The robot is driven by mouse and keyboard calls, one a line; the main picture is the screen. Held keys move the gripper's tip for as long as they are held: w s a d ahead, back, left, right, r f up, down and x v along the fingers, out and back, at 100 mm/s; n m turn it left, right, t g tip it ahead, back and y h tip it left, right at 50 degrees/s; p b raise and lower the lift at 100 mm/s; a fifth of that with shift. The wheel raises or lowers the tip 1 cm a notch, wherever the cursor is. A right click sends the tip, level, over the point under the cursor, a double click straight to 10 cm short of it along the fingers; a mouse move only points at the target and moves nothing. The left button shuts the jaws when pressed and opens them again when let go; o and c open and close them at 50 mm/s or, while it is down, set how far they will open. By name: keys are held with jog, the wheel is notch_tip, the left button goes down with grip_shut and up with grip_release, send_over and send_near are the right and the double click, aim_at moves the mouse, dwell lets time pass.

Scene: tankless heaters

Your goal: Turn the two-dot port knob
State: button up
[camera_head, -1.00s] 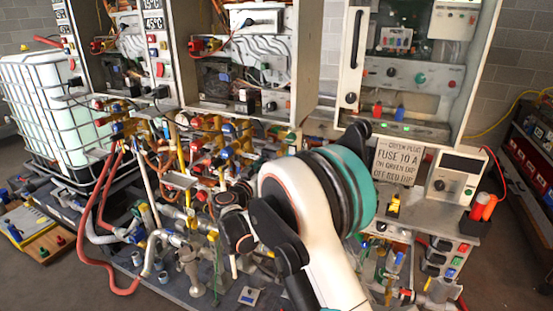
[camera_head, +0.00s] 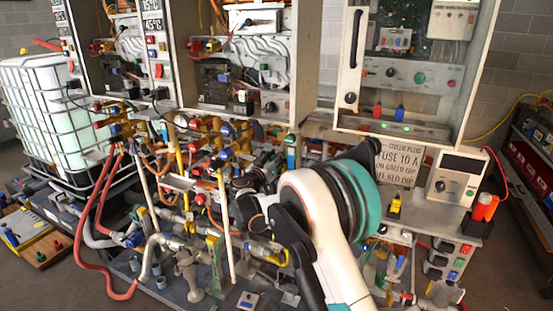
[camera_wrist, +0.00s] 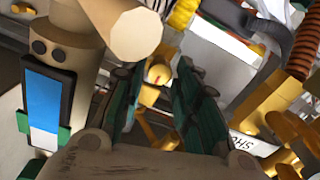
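In the wrist view, my gripper (camera_wrist: 158,72) shows two dark green fingers spread apart, with a gap between them. A small round yellow part with a red mark (camera_wrist: 158,74) shows in the gap, beyond the fingertips; I cannot tell whether it is the knob. A beige body with two dark dots (camera_wrist: 47,51) stands to the left of the fingers, above a blue and white panel (camera_wrist: 44,100) in a dark frame. No contact between the fingers and anything is clear. In the head view, my arm hides most of the gripper among the pipes.
A pale rounded cylinder end (camera_wrist: 136,34) is close above the left finger. Yellow fittings (camera_wrist: 272,105) and a copper-coloured spring (camera_wrist: 303,45) crowd the right. In the head view, dense valves and pipes (camera_head: 190,185) lie left of my arm, and a fuse sign (camera_head: 400,163) stands behind it.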

grip_shut()
jog(key=shift+n, duration=0.4)
jog(key=n, duration=2)
jog(key=shift+a+f+n, duration=0.1)
jog(key=shift+n, duration=0.2)
dwell(0.3)
jog(key=o, duration=0.6)
grip_release()
